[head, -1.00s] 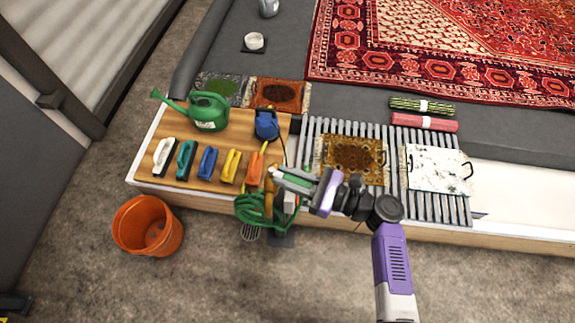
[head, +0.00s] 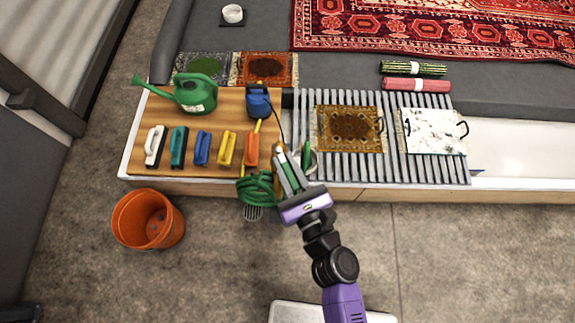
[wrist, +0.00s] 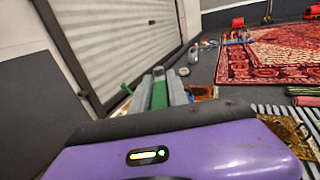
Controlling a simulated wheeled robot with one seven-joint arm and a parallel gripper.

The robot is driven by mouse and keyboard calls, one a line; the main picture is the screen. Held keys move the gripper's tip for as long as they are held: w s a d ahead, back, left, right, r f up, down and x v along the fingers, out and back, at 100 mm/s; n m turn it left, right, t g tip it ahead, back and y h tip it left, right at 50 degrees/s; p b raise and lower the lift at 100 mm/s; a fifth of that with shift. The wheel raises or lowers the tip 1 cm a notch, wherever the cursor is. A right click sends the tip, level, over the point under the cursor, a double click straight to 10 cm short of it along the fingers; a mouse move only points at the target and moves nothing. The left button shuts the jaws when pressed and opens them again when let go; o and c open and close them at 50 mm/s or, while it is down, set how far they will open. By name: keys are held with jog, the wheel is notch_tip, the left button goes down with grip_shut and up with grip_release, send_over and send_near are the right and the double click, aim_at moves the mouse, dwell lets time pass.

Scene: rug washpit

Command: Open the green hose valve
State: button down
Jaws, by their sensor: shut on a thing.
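My gripper (head: 289,170) is at the front edge of the wash ledge, just right of the coiled green hose (head: 257,187). Its fingers point away from me. In the wrist view, my gripper (wrist: 158,92) is shut on a green piece (wrist: 159,96), which looks like the lever of the green hose valve. The fingers cover much of it, and the valve body is hidden. Another upright green part (head: 306,156) shows just right of the fingers.
A wooden board (head: 217,110) left of the gripper holds a green watering can (head: 196,93), several coloured brushes and a blue device (head: 258,101). A slatted grate (head: 393,150) with two small mats lies to the right. An orange bucket (head: 148,219) stands on the floor.

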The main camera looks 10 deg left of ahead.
jog(key=shift+s+a+f+m+t+h+b, duration=0.15)
jog(key=shift+m+t+h+b, duration=0.4)
jog(key=shift+h+b, duration=0.4)
jog(key=c, duration=1.3)
grip_release()
jog(key=shift+b+v, duration=0.5)
jog(key=shift+v, duration=3.35)
